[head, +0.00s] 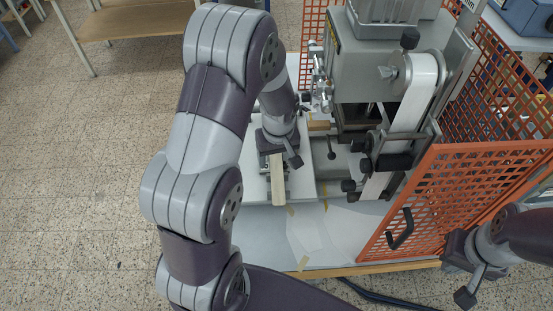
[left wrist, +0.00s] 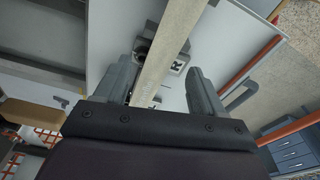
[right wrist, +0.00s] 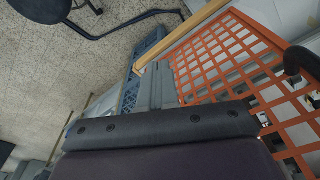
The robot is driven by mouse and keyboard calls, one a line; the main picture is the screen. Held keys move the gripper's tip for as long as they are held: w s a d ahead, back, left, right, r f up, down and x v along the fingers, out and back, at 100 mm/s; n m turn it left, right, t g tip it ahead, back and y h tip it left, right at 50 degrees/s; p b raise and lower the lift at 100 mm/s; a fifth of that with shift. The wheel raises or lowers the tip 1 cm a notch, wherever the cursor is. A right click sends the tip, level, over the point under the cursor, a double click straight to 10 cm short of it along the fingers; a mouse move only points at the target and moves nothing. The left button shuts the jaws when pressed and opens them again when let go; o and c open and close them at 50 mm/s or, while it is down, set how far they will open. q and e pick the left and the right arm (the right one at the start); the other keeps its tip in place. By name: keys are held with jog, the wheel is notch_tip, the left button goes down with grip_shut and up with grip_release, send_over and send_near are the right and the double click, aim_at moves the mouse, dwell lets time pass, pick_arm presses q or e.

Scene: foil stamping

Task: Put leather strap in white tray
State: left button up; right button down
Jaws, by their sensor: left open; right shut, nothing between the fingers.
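A long pale beige strip, which looks like the leather strap (head: 277,183), extends toward the front from under my left gripper (head: 275,152). In the left wrist view the strap (left wrist: 165,40) runs between the two spread fingers of my left gripper (left wrist: 163,88), with a gap on the right side. Under it are a dark fixture and a label with R. A white flat piece that may be the white tray (head: 299,187) lies beneath; its rim is unclear. My right gripper (head: 469,272) is shut and empty, outside the orange guard; its fingers (right wrist: 156,88) are together.
The stamping machine (head: 375,60) stands behind and right of my left gripper. An orange mesh guard (head: 450,195) with a black handle (head: 401,229) closes off the right. A tan block (head: 318,127) sits beside the machine. The white table (head: 350,232) is mostly clear at the front.

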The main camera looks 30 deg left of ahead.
pick_arm(q)
jog(key=shift+s+f, duration=0.1)
jog(key=shift+f, duration=0.6)
jog(key=shift+w+a+f, duration=0.1)
jog(key=shift+w+f, duration=0.05)
jog(key=shift+w, duration=0.05)
jog(key=c, duration=1)
jog(key=shift+s, duration=0.1)
jog(key=shift+c, duration=0.8)
